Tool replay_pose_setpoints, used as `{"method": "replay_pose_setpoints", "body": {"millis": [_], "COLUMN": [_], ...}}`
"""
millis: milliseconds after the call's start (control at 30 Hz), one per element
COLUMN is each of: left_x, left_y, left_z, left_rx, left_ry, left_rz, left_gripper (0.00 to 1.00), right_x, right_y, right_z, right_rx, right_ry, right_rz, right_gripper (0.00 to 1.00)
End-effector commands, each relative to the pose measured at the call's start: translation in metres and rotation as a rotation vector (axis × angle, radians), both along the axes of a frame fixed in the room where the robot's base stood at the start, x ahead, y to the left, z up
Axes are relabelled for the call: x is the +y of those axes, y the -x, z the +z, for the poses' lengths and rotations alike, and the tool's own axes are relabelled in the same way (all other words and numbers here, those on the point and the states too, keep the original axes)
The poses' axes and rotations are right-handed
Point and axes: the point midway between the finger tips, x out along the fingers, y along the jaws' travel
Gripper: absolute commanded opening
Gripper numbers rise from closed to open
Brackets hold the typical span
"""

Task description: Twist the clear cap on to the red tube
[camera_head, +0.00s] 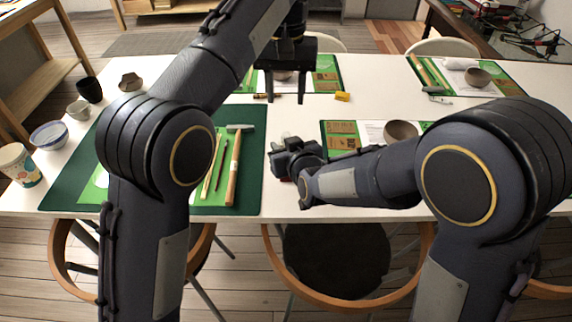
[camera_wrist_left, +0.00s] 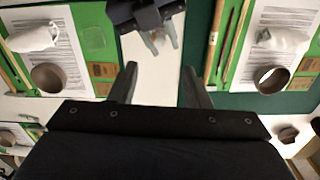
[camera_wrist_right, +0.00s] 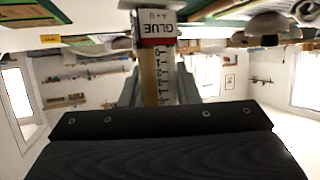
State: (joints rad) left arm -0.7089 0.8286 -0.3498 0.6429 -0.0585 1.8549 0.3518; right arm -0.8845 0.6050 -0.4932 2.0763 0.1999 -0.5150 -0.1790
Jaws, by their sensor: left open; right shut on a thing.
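A tube labelled GLUE A+B (camera_wrist_right: 157,28), with a red band, a scale and an amber side, stands between the fingers of my right gripper (camera_wrist_right: 158,85), which is shut on it. In the head view my right gripper (camera_head: 284,148) is low over the white table between the mats, and the tube is mostly hidden there. My left gripper (camera_head: 288,98) is open and empty, pointing down farther back and higher. In the left wrist view its fingers (camera_wrist_left: 160,82) are apart, with my right gripper (camera_wrist_left: 155,30) beyond them. I cannot make out the clear cap with certainty.
A dark green mat (camera_head: 250,170) with wooden-handled tools lies at the left. Cups and bowls (camera_head: 48,135) stand at the left edge. Green kits with bowls (camera_head: 400,130) lie at the right and back. A small yellow block (camera_head: 343,96) lies on the table.

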Motion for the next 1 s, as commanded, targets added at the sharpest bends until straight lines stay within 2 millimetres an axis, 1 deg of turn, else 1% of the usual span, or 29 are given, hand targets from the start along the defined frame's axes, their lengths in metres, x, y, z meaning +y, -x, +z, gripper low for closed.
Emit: {"method": "replay_pose_setpoints", "body": {"millis": [100, 200, 467, 500, 667, 900, 1000], "left_x": [0.0000, 0.0002, 0.0003, 0.0003, 0.0003, 0.0003, 0.0003], "left_y": [0.0000, 0.0005, 0.0006, 0.0006, 0.0006, 0.0006, 0.0006], "left_z": [0.0089, 0.0119, 0.0123, 0.0123, 0.0122, 0.0123, 0.0132], "left_rx": [-0.002, 0.000, 0.000, 0.000, 0.000, 0.000, 0.000], "left_ry": [0.001, 0.000, 0.000, 0.000, 0.000, 0.000, 0.000], "left_rz": [0.000, 0.000, 0.000, 0.000, 0.000, 0.000, 0.000], "left_gripper": [0.43, 0.43, 0.43, 0.43, 0.43, 0.43, 0.43], "right_x": [0.0000, 0.0000, -0.0001, -0.0001, -0.0001, -0.0001, -0.0011], "right_y": [0.0000, 0.0000, 0.0000, 0.0000, 0.0000, 0.0001, 0.0038], "right_z": [0.0000, 0.0000, 0.0000, 0.0000, 0.0000, 0.0002, 0.0024], "right_rx": [0.000, 0.000, 0.000, 0.000, 0.000, 0.000, 0.000], "right_ry": [0.000, 0.000, 0.000, 0.000, 0.000, 0.000, 0.000], "right_rz": [0.000, 0.000, 0.000, 0.000, 0.000, 0.000, 0.001], "right_gripper": [0.00, 0.00, 0.00, 0.33, 0.54, 0.54, 0.54]}}
